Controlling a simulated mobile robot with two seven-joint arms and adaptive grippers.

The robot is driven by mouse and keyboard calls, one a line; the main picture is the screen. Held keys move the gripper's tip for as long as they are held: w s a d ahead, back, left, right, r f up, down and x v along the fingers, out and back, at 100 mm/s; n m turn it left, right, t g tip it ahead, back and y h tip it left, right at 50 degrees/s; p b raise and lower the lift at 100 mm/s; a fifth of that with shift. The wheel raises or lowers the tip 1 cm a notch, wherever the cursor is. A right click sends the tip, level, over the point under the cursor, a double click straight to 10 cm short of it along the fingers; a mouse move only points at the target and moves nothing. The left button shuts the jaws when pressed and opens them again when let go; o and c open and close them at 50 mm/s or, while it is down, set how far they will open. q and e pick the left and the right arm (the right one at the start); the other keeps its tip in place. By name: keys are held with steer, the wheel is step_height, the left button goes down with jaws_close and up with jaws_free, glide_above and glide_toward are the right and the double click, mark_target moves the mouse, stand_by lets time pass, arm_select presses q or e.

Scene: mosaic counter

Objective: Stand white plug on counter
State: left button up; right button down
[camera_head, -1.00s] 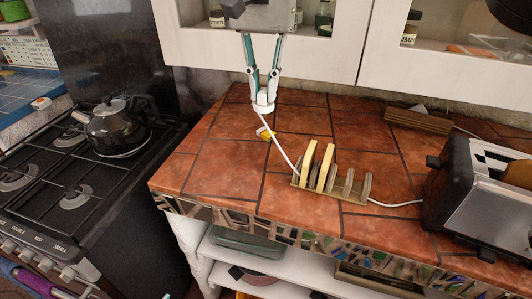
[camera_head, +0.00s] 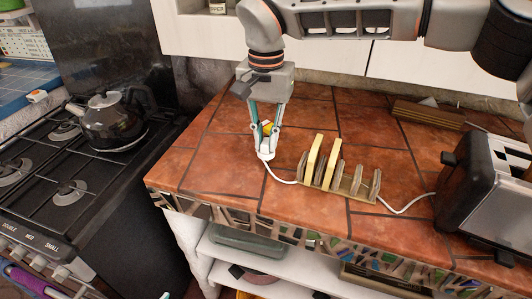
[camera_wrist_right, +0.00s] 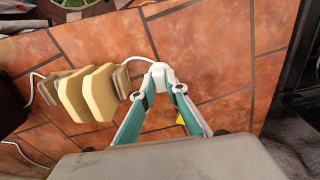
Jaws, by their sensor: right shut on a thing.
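My right gripper (camera_head: 265,142) points down at the left part of the tiled counter (camera_head: 212,158). It is shut on the white plug (camera_head: 266,155), which sits between its fingertips. In the right wrist view the plug (camera_wrist_right: 160,74) shows at the ends of the teal fingers. Its white cord leaves to the side towards the toast rack. The plug is low, close to the counter; I cannot tell whether it touches. My left gripper is not in view.
A toast rack (camera_head: 358,186) with two bread slices stands just right of the plug. The toaster (camera_head: 492,185) is at the far right. A small yellow object (camera_head: 267,127) shows behind my fingers. The counter's left part is clear; the stove with a kettle (camera_head: 115,122) lies beyond its edge.

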mark_target(266, 153)
steer(key=shift+f, duration=2.2)
steer(key=shift+f, duration=0.1)
steer(key=c, duration=2)
jaws_free()
